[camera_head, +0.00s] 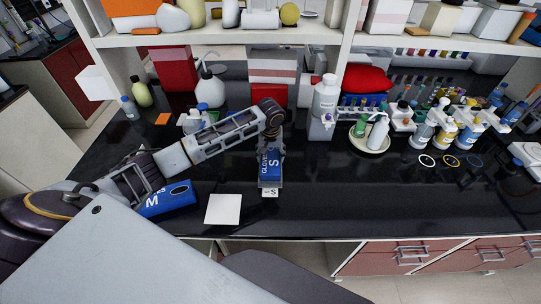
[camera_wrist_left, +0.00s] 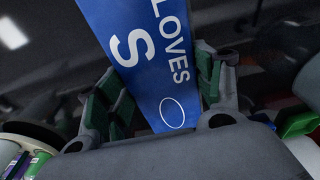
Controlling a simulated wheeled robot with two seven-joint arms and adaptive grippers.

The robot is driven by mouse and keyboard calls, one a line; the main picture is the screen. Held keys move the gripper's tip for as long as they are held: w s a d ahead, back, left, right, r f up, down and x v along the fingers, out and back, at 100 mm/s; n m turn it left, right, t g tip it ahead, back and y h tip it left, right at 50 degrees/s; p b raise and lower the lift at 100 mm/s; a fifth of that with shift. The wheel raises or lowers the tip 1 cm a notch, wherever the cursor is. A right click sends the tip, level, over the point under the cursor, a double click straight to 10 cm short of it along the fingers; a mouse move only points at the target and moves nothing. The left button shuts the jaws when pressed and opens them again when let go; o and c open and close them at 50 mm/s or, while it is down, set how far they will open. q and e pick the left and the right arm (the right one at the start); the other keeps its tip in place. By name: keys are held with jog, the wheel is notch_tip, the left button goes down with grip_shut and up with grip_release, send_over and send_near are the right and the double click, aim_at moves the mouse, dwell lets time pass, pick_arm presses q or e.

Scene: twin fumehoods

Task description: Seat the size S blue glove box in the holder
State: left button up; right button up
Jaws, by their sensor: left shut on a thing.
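The size S blue glove box (camera_head: 269,166) stands on the dark bench in the head view, with "GLOVES" and "S" on its face. My left gripper (camera_head: 271,147) is over its far part and shut on it. In the left wrist view the blue box (camera_wrist_left: 146,50) lies between the two fingers of my left gripper (camera_wrist_left: 165,95). A small white label marked S (camera_head: 270,193) shows at the box's near end; the holder is otherwise mostly hidden by box and gripper, so I cannot tell how the box sits in it. My right gripper is not in view.
A blue M box (camera_head: 168,199) lies left, beside my left arm. A white square (camera_head: 223,209) lies near the front edge. A white bottle (camera_head: 325,98) and a dish of bottles (camera_head: 369,140) stand to the right.

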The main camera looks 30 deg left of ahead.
aim_at(271, 159)
pick_arm(q)
jog(key=shift+f, duration=0.4)
jog(key=o, duration=1.2)
jog(key=shift+f, duration=0.1)
jog(key=shift+r, duration=0.65)
jog(key=r, duration=0.3)
jog(key=s+r+b, duration=0.1)
jog(key=r, duration=0.3)
jog(key=r+b, duration=0.1)
jog(key=r, duration=0.3)
jog(key=shift+s+d, duration=0.15)
jog(key=shift+d, duration=0.2)
jog(key=shift+s+f, duration=0.1)
jog(key=shift+f, duration=0.05)
